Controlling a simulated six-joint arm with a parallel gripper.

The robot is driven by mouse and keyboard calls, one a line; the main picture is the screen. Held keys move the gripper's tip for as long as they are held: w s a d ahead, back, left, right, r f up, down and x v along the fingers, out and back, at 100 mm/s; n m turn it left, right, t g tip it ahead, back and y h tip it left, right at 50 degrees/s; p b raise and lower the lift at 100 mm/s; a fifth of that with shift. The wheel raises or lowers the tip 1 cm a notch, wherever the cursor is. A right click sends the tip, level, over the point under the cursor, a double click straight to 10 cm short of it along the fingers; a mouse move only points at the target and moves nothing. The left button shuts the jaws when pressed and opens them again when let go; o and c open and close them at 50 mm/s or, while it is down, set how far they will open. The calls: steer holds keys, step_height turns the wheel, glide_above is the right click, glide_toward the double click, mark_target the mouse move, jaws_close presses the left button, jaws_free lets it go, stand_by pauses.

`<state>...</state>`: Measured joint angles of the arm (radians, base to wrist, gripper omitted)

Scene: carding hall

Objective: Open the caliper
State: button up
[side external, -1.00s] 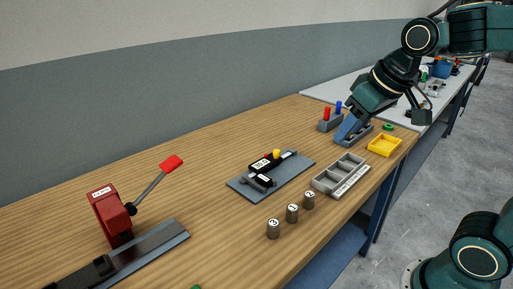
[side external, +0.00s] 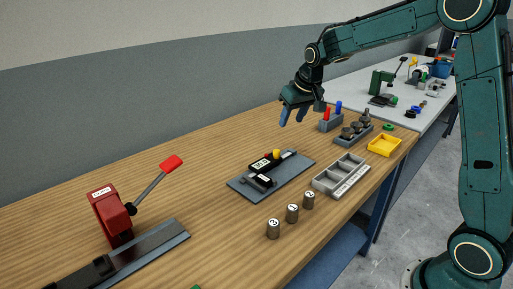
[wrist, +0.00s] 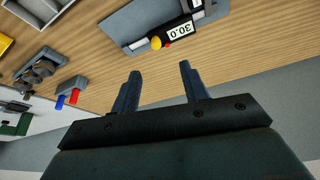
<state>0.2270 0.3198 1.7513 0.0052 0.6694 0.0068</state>
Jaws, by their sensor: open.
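The caliper (side external: 264,163) is black with a white display and a yellow knob (side external: 277,153), and lies on a grey plate (side external: 241,186) on the wooden bench. In the wrist view its display (wrist: 180,31) reads 30.0, and the yellow knob (wrist: 155,42) and a small red part sit beside it; the caliper's far end is cut off by the top edge. My gripper (side external: 292,120) is open and empty, in the air above and behind the plate in the side view. In the wrist view my gripper's fingers (wrist: 160,78) are apart, with bare wood between them.
A holder with red and blue pegs (side external: 330,122), a weight rack (side external: 354,134), a yellow tray (side external: 384,145) and a grey divided tray (side external: 342,176) stand to the right. Several numbered weights (side external: 292,213) stand in front. A red lever press (side external: 110,215) is at left.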

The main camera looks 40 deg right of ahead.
mark_target(277, 150)
steer(key=w+d+f, duration=0.2)
steer(key=shift+w+f, duration=0.3)
steer(key=shift+f, duration=0.1)
steer(key=shift+f, duration=0.1)
steer(key=shift+x, duration=6.8)
steer(key=shift+a, duration=0.1)
jaws_close()
